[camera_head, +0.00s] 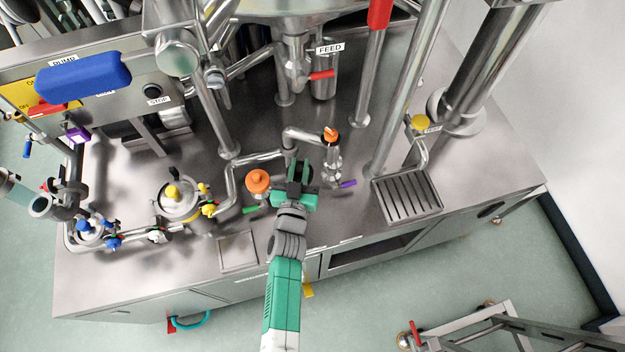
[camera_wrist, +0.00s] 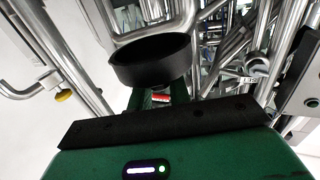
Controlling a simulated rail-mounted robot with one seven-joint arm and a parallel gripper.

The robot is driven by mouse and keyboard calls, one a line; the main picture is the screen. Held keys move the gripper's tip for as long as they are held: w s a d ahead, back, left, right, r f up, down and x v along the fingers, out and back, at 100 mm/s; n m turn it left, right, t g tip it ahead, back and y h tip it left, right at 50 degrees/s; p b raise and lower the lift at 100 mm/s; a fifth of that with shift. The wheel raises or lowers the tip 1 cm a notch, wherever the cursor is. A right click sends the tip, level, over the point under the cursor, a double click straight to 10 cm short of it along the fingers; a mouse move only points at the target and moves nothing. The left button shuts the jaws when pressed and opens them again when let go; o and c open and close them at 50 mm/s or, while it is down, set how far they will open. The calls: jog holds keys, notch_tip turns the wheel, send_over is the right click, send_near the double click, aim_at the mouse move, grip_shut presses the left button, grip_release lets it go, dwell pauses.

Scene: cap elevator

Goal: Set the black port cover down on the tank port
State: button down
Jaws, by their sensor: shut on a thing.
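The black port cover (camera_wrist: 150,66) is a round, shallow black cap in the wrist view, in front of the green body of my gripper (camera_wrist: 157,98). My gripper is shut on it. In the head view my gripper (camera_head: 300,178) is over the middle of the steel bench, and the dark cover shows only in part at its far end. I cannot make out the tank port for certain. The steel tank (camera_head: 290,8) shows at the top of the head view, cut off by the picture edge.
An orange-topped fitting (camera_head: 258,182) stands just left of my gripper and an orange-knobbed valve (camera_head: 331,140) just right. Steel pipes and tank legs rise behind. A slotted drip tray (camera_head: 408,196) lies to the right. A yellow-knobbed vessel (camera_head: 178,198) stands to the left.

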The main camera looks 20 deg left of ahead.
aim_at(300, 178)
jog(key=shift+a, duration=0.15)
notch_tip(300, 178, down, 6)
jog(key=b, duration=0.5)
jog(key=shift+r, duration=0.1)
jog(key=shift+f+b, duration=1.95)
dwell(1.1)
jog(key=c, duration=1.2)
grip_release()
jog(key=shift+r, duration=0.1)
jog(key=shift+s, duration=0.15)
jog(key=p+v, duration=0.2)
jog(key=v, duration=0.5)
jog(key=shift+s, duration=0.35)
